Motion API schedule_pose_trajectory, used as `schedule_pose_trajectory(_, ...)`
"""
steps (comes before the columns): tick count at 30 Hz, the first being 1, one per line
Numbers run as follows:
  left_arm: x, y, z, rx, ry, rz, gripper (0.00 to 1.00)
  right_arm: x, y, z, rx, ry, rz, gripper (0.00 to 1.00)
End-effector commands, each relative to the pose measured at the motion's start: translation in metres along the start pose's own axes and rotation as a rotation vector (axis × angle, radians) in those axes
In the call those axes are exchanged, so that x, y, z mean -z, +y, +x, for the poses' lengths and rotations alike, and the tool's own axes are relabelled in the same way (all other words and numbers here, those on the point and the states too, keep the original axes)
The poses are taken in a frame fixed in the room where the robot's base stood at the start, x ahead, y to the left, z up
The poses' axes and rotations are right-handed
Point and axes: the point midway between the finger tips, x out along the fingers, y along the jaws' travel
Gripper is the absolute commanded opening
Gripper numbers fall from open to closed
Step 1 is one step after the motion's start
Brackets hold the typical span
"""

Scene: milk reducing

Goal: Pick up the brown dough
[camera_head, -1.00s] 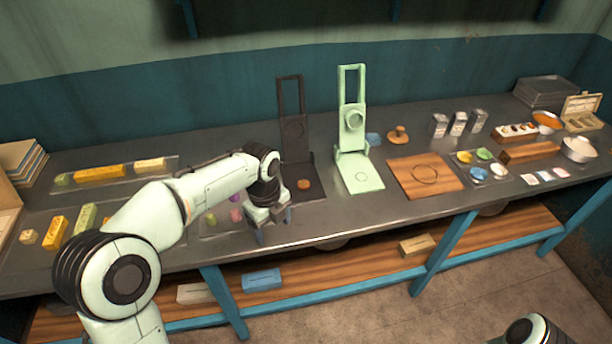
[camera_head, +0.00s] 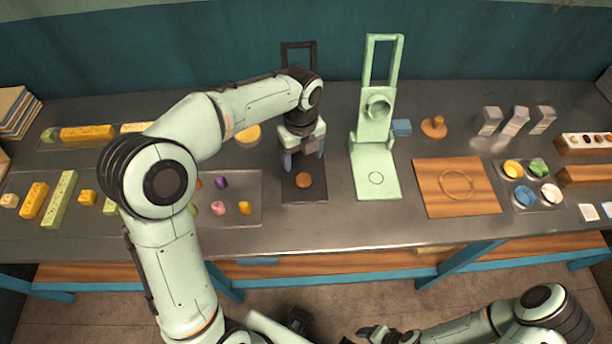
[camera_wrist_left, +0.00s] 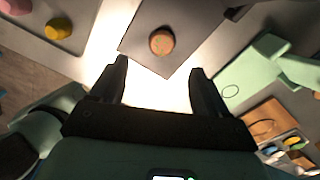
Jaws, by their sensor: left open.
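The brown dough (camera_head: 304,180) is a small round disc lying on the flat base of the dark press (camera_head: 303,193). It also shows in the left wrist view (camera_wrist_left: 162,41), ahead of and between the fingertips. My left gripper (camera_head: 302,164) is open and empty. In the head view it hangs over the dark press, just behind the dough, and hides much of the press's upright part. The dough is not between the fingers. My right gripper (camera_head: 388,333) is low at the bottom edge of the head view, away from the table; its jaws are too unclear to read.
The green press (camera_head: 376,160) stands close to the right of the dark one. A tray (camera_head: 253,183) with small coloured dough pieces lies to the left. A wooden board (camera_head: 427,188) lies further right. The table front is clear.

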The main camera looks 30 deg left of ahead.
Motion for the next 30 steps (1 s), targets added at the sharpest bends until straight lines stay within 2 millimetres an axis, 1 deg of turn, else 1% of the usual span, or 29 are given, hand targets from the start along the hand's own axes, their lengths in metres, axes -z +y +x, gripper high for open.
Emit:
schedule_pose_trajectory(1, 0.001, 0.001, 0.013, -0.004, 0.003, 0.000, 0.76, -0.001, 0.002, 0.003, -0.001, -0.002, 0.001, 0.69)
schedule_pose_trajectory(3, 0.001, 0.001, 0.024, -0.003, 0.002, 0.000, 0.76, -0.002, 0.003, 0.005, -0.001, -0.003, 0.001, 0.69)
schedule_pose_trajectory(6, 0.000, 0.000, 0.035, -0.001, 0.001, 0.000, 0.76, -0.002, 0.003, 0.006, -0.001, -0.004, 0.001, 0.69)
schedule_pose_trajectory(11, 0.001, 0.000, 0.044, -0.001, 0.000, 0.000, 0.76, -0.003, 0.003, 0.007, -0.001, -0.004, 0.001, 0.69)
schedule_pose_trajectory(19, 0.004, -0.002, 0.083, -0.002, 0.002, 0.000, 0.76, -0.004, 0.005, 0.011, -0.002, -0.006, 0.002, 0.69)
schedule_pose_trajectory(23, 0.004, -0.003, 0.091, 0.000, 0.000, 0.000, 0.76, -0.004, 0.005, 0.011, -0.002, -0.006, 0.002, 0.69)
schedule_pose_trajectory(29, 0.003, -0.003, 0.092, 0.002, -0.001, -0.001, 0.76, -0.004, 0.005, 0.011, -0.002, -0.006, 0.002, 0.69)
schedule_pose_trajectory(30, 0.003, -0.003, 0.092, 0.001, -0.001, 0.000, 0.69, -0.004, 0.005, 0.011, -0.002, -0.006, 0.002, 0.69)
